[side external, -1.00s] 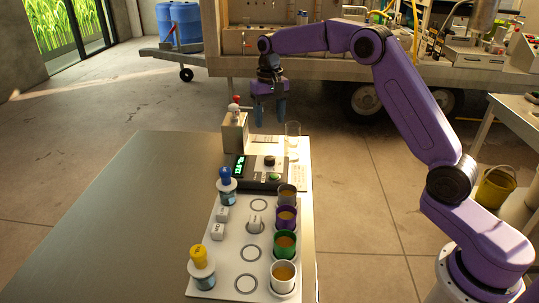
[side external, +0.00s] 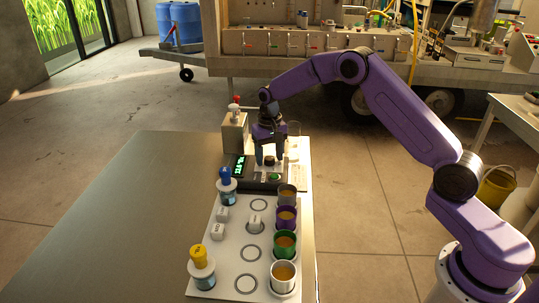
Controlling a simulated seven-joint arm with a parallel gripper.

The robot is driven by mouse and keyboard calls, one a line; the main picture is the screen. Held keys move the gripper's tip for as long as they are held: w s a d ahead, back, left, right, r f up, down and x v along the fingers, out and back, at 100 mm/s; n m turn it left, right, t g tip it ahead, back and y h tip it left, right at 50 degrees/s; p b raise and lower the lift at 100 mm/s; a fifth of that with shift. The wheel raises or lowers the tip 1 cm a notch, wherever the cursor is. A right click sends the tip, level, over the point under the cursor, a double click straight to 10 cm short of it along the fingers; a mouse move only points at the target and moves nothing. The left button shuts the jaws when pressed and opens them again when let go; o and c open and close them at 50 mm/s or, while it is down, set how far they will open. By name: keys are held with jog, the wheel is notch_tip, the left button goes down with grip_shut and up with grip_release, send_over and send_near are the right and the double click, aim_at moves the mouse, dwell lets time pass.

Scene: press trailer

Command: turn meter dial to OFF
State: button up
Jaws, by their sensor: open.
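The meter (side external: 240,168) is a dark box with a lit green display on its left side, at the far end of the white board. Its dial (side external: 269,160) is a small dark brown knob on the top. A green button (side external: 274,177) sits in front of the dial. My gripper (side external: 269,158) points down over the meter, its fingers apart on either side of the dial. I cannot tell whether the fingers touch the dial. The dial's pointer and its markings are too small to read.
A beige box with a red-tipped top (side external: 234,130) stands just behind and left of the meter. A clear glass (side external: 294,130) is behind right. Cups (side external: 285,243), a blue-topped bottle (side external: 227,185), a yellow-topped bottle (side external: 201,268) and white blocks stand nearer. The table's left (side external: 120,220) is clear.

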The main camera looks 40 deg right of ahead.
jog(key=c, duration=1)
jog(key=shift+c, duration=0.2)
jog(key=shift+n, duration=0.4)
jog(key=n, duration=1.1)
jog(key=shift+w+r, duration=0.1)
jog(key=o, duration=1)
